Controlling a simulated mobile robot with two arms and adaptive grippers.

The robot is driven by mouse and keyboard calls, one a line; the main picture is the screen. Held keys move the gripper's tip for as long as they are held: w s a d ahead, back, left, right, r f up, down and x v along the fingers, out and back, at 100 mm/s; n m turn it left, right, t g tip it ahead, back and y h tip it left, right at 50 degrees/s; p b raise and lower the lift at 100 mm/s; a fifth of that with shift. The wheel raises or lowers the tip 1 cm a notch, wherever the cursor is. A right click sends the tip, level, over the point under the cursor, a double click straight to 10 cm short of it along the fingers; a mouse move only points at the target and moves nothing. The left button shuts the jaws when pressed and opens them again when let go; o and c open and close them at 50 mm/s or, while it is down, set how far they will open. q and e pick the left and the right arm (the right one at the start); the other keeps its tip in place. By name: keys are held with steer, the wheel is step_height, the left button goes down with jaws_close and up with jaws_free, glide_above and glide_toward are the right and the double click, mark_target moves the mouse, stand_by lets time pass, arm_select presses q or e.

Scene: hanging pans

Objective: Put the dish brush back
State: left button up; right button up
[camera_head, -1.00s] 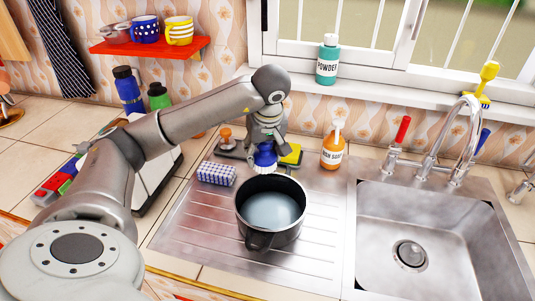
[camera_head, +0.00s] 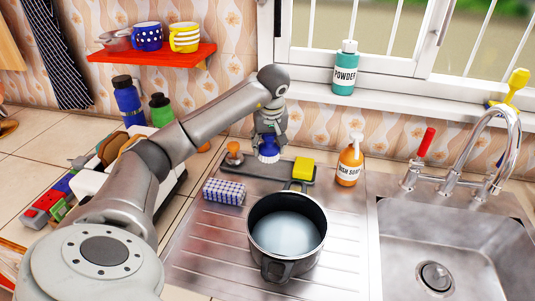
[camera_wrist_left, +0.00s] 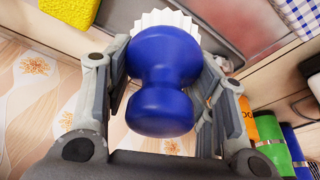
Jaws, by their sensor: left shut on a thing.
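The dish brush has a blue knob handle and white bristles. In the left wrist view the brush (camera_wrist_left: 165,85) sits between the fingers of my left gripper (camera_wrist_left: 170,75), which is shut on it. In the head view the brush (camera_head: 268,148) is below my left gripper (camera_head: 268,132), over the dark grey tray (camera_head: 270,172) behind the pot. I cannot tell whether its bristles touch the tray. My right gripper is not in view.
On the tray are an orange-knobbed brush (camera_head: 234,152) and a yellow sponge (camera_head: 303,167). A checkered sponge (camera_head: 224,191) and a black pot (camera_head: 287,235) stand in front. A soap bottle (camera_head: 349,160) is to the right, beside the sink (camera_head: 455,245).

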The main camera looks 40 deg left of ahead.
mark_target(267, 166)
arm_select(q)
steer(key=shift+w+a+f, duration=0.4)
steer(key=shift+f, duration=0.25)
steer(key=shift+w+a+f, duration=0.35)
steer(key=shift+f, duration=0.25)
steer(key=shift+w+a+f, duration=0.2)
steer(key=shift+a+f, duration=0.05)
steer(key=shift+f, duration=0.15)
steer(key=shift+w+a+f, duration=0.15)
steer(key=shift+a+f, duration=0.05)
steer(key=shift+f, duration=0.2)
step_height(267, 166, down, 3)
steer(key=shift+r+p, duration=0.2)
steer(key=shift+p, duration=0.55)
steer(key=shift+f, duration=0.15)
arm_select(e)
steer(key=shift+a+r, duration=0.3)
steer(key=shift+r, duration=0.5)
arm_select(q)
steer(key=shift+f, duration=0.15)
steer(key=o, duration=1)
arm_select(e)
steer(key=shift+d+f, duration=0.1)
